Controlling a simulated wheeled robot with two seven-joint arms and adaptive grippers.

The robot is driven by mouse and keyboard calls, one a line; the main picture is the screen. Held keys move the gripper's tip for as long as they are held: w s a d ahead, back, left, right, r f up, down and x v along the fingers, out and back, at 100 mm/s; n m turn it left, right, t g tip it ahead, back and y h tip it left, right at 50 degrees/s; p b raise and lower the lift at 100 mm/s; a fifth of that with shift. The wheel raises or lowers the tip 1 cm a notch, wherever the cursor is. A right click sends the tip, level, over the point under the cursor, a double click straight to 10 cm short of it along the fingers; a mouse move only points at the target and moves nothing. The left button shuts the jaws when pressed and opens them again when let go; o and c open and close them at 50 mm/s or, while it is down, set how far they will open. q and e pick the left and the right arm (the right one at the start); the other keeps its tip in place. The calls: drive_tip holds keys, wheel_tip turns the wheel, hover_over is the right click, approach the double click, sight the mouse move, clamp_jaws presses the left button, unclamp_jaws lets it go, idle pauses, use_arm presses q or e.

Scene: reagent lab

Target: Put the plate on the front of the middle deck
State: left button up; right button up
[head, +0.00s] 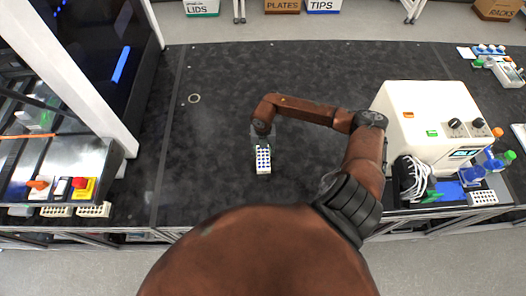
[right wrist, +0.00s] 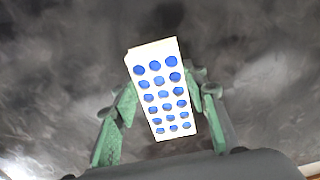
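The plate (head: 263,160) is a small white block with rows of blue wells. It is on the dark bench near the middle of the head view, wells up. My right gripper (head: 262,141) is at its far end. In the right wrist view the plate (right wrist: 161,90) shows between the two green finger pads of my right gripper (right wrist: 160,95), slightly turned relative to them. The pads stand spread apart. A narrow gap shows at the left pad; contact at the right pad is unclear. My left gripper is not in view. No deck is identifiable with certainty.
A white instrument (head: 430,125) with knobs and cables stands to the right, near my right arm. A framed machine (head: 55,165) with coloured buttons is at the left. The bench left of the plate is clear.

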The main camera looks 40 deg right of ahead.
sight(263, 152)
drive_tip(key=o, duration=0.4)
wheel_tip(263, 152, up, 12)
drive_tip(key=shift+r+b, duration=0.2)
drive_tip(key=shift+b, duration=0.3)
